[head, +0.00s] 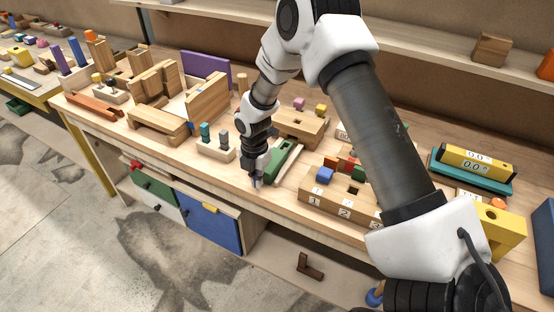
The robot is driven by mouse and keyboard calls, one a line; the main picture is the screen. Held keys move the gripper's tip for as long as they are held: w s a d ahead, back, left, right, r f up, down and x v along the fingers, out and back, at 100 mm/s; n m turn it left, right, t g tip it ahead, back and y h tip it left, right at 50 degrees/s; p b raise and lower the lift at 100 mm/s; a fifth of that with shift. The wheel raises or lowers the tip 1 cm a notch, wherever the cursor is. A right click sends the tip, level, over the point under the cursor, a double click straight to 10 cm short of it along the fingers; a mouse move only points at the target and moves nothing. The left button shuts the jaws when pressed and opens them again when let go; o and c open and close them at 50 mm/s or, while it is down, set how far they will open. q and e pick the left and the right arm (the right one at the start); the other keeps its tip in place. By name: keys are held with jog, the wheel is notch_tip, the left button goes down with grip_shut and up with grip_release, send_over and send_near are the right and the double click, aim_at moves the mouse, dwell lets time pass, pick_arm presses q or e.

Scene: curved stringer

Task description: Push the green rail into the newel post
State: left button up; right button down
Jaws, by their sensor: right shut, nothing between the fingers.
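The green rail (285,157) lies on the workbench (238,186) in the middle of the picture, slanting from lower left to upper right. My right gripper (257,184) points down close to the rail's near left end, near the bench's front edge. It is shut with nothing in it. I cannot tell whether it touches the rail. The gripper and wrist hide part of the rail's left side. I cannot clearly pick out the newel post. My left gripper is not in view.
A small pale block with pegs (216,149) stands just left of the gripper. A numbered wooden block (330,206) with coloured pieces is to the right, and a wooden block with a hole (300,126) is behind. My right arm covers much of the right side.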

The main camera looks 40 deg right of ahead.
aim_at(274, 156)
jog(key=shift+d, duration=0.1)
dwell(0.5)
jog(key=shift+w+d, duration=0.25)
jog(key=shift+d, duration=0.35)
jog(key=shift+w+d, duration=0.25)
jog(key=shift+d, duration=0.3)
jog(key=shift+w+d, duration=0.25)
jog(key=shift+d, duration=0.3)
jog(key=shift+w+d, duration=0.2)
jog(key=shift+d, duration=0.35)
jog(key=shift+w+d, duration=0.35)
jog(key=shift+d, duration=0.45)
jog(key=shift+w+d, duration=0.3)
jog(key=shift+d, duration=0.5)
jog(key=shift+w+d, duration=0.35)
jog(key=shift+d, duration=0.45)
jog(key=shift+s+a+p, duration=0.2)
jog(key=shift+s+a, duration=0.1)
jog(key=shift+a, duration=0.4)
jog(key=shift+s+a+p, duration=0.2)
jog(key=shift+s+a, duration=0.05)
jog(key=shift+a, duration=0.45)
notch_tip(274, 156, up, 7)
jog(key=p, duration=0.5)
jog(key=shift+r+p, duration=0.1)
jog(key=shift+p, duration=0.2)
jog(key=shift+s, duration=0.1)
